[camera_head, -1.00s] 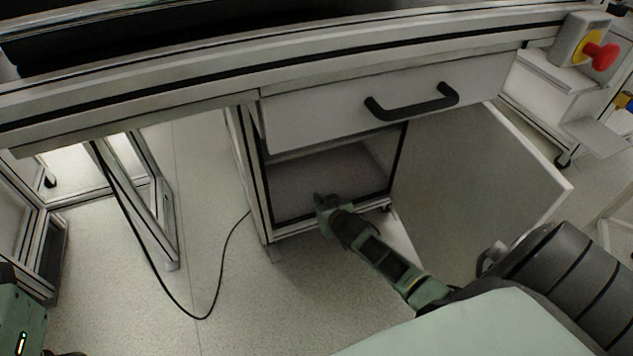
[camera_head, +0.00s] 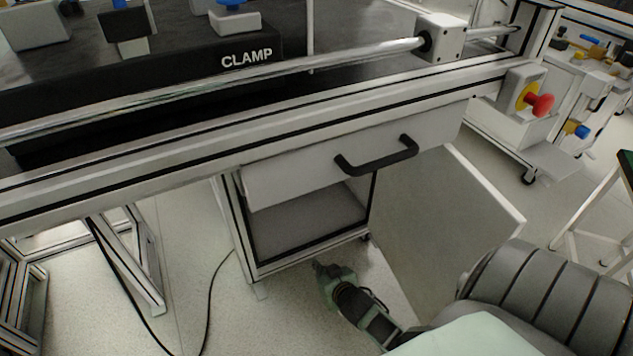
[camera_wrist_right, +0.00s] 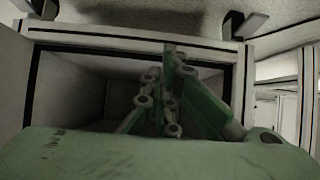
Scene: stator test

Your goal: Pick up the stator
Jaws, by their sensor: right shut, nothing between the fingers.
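I see no stator that I can make out in either view. My right gripper (camera_head: 322,270) is low in front of the open cabinet in the head view, green and dark, shut and empty. In the right wrist view its green finger linkages (camera_wrist_right: 170,95) point toward the dark cabinet opening. The open cabinet (camera_head: 305,228) under the bench looks empty in the part that shows. Its deeper inside is shaded. My left gripper is not in view.
A closed drawer with a black handle (camera_head: 376,160) sits above the cabinet opening. The cabinet door (camera_head: 440,220) stands open to the right. A black cable (camera_head: 209,310) hangs to the floor at left. A red emergency button (camera_head: 541,104) is at the bench's right end.

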